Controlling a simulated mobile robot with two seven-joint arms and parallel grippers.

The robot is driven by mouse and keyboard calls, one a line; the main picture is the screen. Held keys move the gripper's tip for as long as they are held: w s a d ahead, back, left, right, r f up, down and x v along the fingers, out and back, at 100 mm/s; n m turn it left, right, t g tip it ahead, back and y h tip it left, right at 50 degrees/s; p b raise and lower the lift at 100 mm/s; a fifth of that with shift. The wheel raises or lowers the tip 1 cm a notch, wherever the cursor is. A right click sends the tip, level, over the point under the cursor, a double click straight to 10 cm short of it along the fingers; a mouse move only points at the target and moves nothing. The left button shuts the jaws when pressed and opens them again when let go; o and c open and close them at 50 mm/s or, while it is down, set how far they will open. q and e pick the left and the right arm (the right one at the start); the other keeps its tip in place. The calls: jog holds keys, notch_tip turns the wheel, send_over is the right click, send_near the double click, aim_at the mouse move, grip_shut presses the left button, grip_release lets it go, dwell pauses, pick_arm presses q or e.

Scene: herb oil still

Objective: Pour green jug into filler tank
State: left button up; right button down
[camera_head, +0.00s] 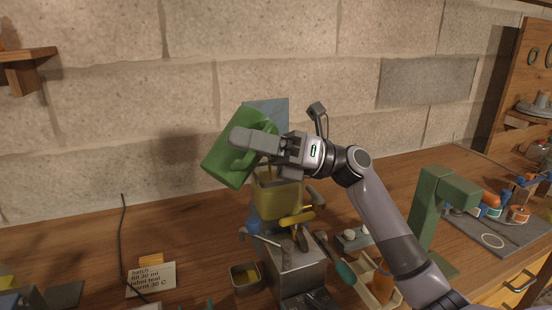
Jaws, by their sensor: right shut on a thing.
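The green jug (222,160) is held up in the air, clearly tilted, with its handle towards the right. My right gripper (252,143) is shut on the jug at its handle side. The filler tank (277,196) is a yellowish container on top of a grey metal machine, just below and right of the jug. The jug's lower edge is close to the tank's upper left; I cannot tell if they touch. The jug's mouth and contents are hard to make out, and no stream of liquid is seen. My left gripper is out of view.
Below the tank stand a yellow tap (297,218) and a small square tin (245,277). A label card (151,279) stands at the left. A green stand (436,205) and a grey mat (497,238) are at the right. The left back bench is mostly clear.

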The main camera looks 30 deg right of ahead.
jog(key=shift+d+r, duration=0.1)
dwell(0.7)
jog(key=shift+d+m+t+y+b, duration=0.35)
jog(key=shift+m+t+y+b, duration=0.3)
jog(key=shift+y+b, duration=0.3)
dwell(1.8)
jog(key=shift+w+d+r+m, duration=0.1)
jog(key=shift+r+m, duration=0.1)
jog(key=shift+m, duration=0.05)
dwell(0.4)
jog(key=n+g+h+p, duration=0.1)
jog(key=n, duration=0.1)
jog(key=a+n+g+h+p, duration=0.1)
jog(key=shift+s+a+f+n+g, duration=0.15)
jog(key=shift+s+a+n+g, duration=0.1)
jog(key=shift+s+n, duration=0.15)
jog(key=a+f+n+g+h, duration=0.1)
jog(key=a+f+n+h, duration=0.2)
jog(key=a+f+h, duration=0.2)
notch_tip(320, 180, down, 3)
jog(key=h, duration=0.3)
jog(key=shift+s, duration=0.35)
